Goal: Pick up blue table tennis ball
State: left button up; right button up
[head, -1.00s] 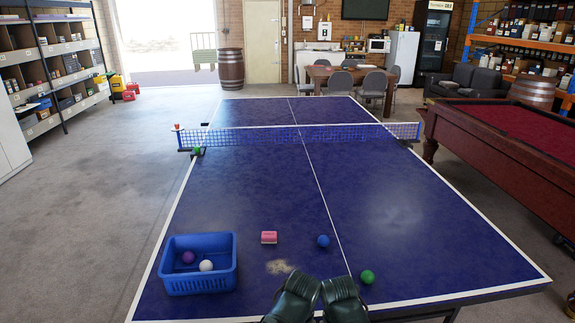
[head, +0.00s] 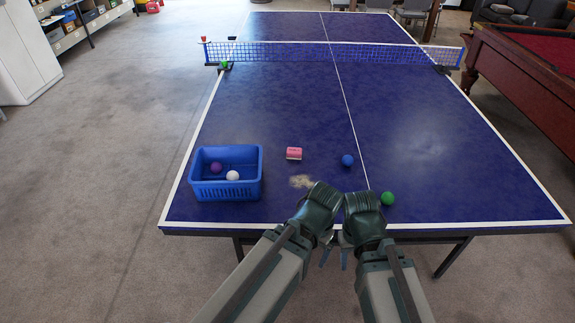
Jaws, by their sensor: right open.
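The blue table tennis ball (head: 347,160) lies on the blue table tennis table (head: 290,105), left of the white centre line, with nothing touching it. My two arms come in from the bottom, their dark bent wrists side by side over the table's near edge. My right gripper (head: 336,257) shows as small grey fingers below the wrists; it is open and apart from the ball, nearer to me. My left gripper is mostly hidden by its own arm, so its fingers cannot be made out.
A green ball (head: 388,199) lies right of the wrists. A blue basket (head: 227,190) at the left holds a purple ball (head: 216,168) and a white ball (head: 232,175). The net (head: 330,55) crosses farther back.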

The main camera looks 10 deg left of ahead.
aim_at(347, 161)
jog(key=i+j+z, duration=0.1)
jog(key=i+z, duration=0.15)
jog(key=z, duration=0.15)
jog(key=i+j+z, duration=0.2)
jog(key=z, duration=0.2)
jog(key=i+j+z, duration=0.25)
jog(key=z, duration=0.15)
